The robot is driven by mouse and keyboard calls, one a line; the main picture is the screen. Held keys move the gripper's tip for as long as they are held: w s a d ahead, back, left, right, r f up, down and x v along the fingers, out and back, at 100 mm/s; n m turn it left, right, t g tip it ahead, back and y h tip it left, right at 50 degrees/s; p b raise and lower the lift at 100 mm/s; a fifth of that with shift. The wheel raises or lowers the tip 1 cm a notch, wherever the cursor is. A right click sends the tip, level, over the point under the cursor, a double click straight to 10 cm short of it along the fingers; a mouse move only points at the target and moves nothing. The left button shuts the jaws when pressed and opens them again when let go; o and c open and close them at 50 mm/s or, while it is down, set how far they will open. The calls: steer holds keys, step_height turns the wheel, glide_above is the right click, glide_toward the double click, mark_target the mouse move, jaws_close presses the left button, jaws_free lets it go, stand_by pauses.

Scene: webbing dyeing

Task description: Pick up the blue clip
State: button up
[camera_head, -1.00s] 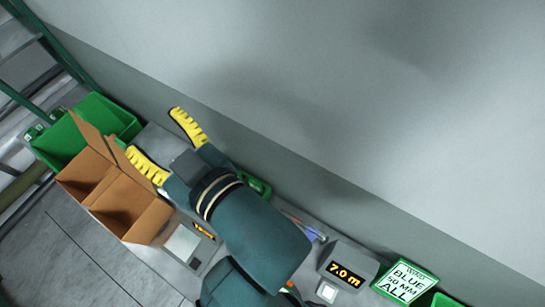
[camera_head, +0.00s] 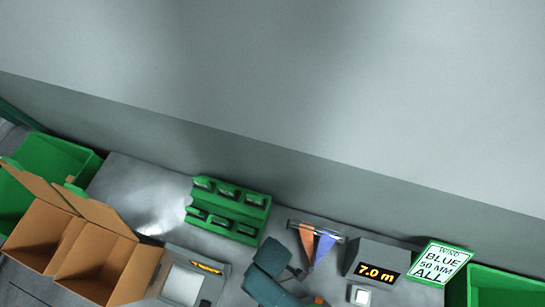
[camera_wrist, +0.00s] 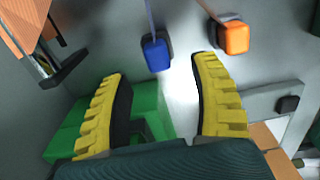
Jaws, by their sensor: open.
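In the wrist view, a small blue block with dark edges, which looks like the blue clip (camera_wrist: 156,53), shows at upper middle with a thin strip running up from it. My gripper (camera_wrist: 162,75) has two ribbed yellow fingers spread wide with nothing between them. In the head view, my dark arm is at bottom centre; the yellow fingers do not show and I cannot pick out the blue clip.
On the bench are a green rack (camera_head: 228,212), orange (camera_head: 307,243) and blue (camera_head: 325,247) strips on a bar, a 7.0 m display (camera_head: 376,272) and a sign (camera_head: 438,264). Open cardboard boxes (camera_head: 100,268) and a green bin (camera_head: 50,165) stand left; another bin (camera_head: 500,290) stands right.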

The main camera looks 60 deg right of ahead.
steer(key=f, duration=0.5)
steer(key=f+b, duration=0.1)
steer(key=f, duration=0.1)
steer(key=shift+w+d+f, duration=0.15)
steer(key=shift+w, duration=0.15)
jaws_close()
